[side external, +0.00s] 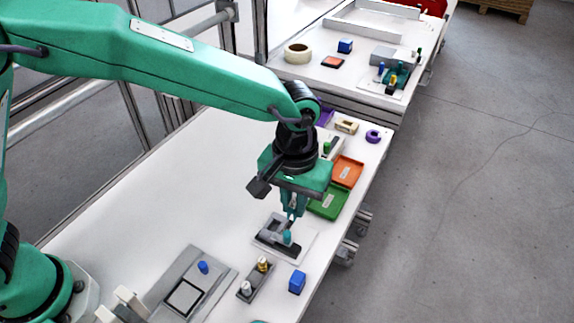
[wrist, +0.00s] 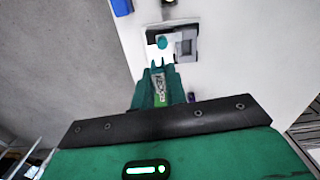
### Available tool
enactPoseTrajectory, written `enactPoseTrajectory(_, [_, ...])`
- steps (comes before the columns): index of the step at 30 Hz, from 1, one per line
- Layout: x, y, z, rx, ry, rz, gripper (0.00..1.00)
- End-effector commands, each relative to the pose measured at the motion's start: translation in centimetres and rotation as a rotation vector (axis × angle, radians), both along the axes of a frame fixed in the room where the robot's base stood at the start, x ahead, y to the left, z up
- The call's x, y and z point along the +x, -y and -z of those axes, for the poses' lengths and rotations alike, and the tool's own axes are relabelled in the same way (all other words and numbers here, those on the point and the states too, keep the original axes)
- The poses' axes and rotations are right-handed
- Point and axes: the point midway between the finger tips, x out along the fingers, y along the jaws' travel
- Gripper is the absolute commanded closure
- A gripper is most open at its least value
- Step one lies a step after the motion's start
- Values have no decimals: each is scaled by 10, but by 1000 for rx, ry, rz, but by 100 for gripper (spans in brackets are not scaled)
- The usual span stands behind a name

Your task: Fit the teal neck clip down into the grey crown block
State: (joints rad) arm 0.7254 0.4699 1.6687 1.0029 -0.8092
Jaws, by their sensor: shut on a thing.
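The teal neck clip (side external: 287,237) is held at the tips of my gripper (side external: 290,218). In the wrist view the clip (wrist: 162,42) shows just beyond the fingertips (wrist: 160,65). The grey crown block (side external: 266,237) sits on a pale plate on the white table, directly around and below the clip in the side view. In the wrist view the block (wrist: 188,46) lies just right of the clip. My gripper points down and is shut on the clip. I cannot tell whether the clip touches the block; its lower end is hard to make out.
A green tray (side external: 327,203) and an orange tray (side external: 347,170) stand behind, to the right. A blue block (side external: 297,282) and a dark holder with metallic pegs (side external: 254,282) stand in front. A grey plate (side external: 190,287) bears a blue peg (side external: 203,267). The table left of the block is clear.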

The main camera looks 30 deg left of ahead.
Motion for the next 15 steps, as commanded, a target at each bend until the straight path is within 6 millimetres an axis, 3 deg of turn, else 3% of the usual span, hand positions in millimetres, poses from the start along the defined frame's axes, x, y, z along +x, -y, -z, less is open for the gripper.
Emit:
enactPoseTrajectory(8, [18,-35,-10,0,0,2,100])
enactPoseTrajectory(15, [42,-98,-26,-1,2,15,100])
